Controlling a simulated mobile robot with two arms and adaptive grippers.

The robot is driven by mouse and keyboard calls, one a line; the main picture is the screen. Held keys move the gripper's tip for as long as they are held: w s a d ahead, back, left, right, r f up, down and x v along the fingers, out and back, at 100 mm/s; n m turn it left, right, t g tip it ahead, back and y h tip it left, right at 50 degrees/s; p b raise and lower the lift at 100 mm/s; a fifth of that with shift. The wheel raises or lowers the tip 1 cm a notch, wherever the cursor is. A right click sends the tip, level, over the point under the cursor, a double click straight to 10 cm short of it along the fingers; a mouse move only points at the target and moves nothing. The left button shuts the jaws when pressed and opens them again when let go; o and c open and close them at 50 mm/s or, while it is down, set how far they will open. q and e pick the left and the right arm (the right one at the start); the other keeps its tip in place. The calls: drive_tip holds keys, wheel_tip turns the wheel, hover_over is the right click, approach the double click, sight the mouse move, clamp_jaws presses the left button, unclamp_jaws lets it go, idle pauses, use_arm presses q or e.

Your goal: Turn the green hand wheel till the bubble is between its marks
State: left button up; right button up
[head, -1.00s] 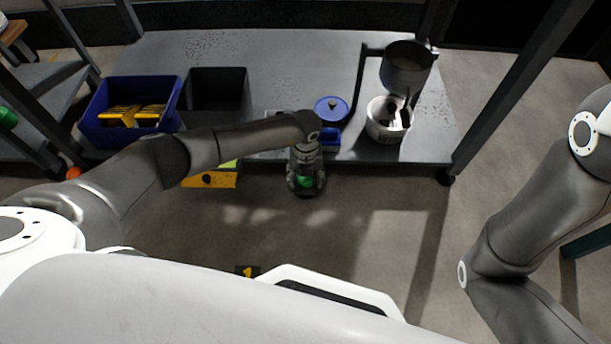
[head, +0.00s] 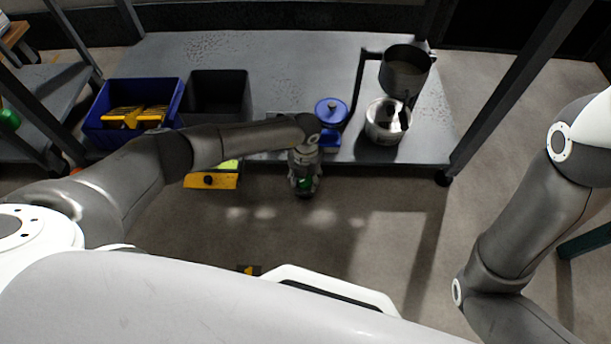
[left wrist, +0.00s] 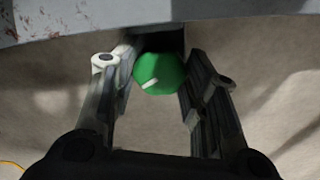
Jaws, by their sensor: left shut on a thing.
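The green hand wheel (left wrist: 165,70) sits under the table's front edge in the left wrist view, a pale mark on its face.
On the grey table (head: 300,70) stand a blue bin (head: 95,125) with yellow things, a dark bin (head: 217,75), a blue round lidded thing (head: 331,108), a metal pot (head: 383,128) and a dark raised cup (head: 404,72). A yellow block (head: 211,181) is at the front edge.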

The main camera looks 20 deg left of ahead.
sight(306, 180)
use_arm(q)
drive_tip(key=o, duration=1)
drive_tip(key=shift+o, duration=0.2)
wheel_tip(306, 180, up, 12)
drive_tip(key=shift+d, duration=0.1)
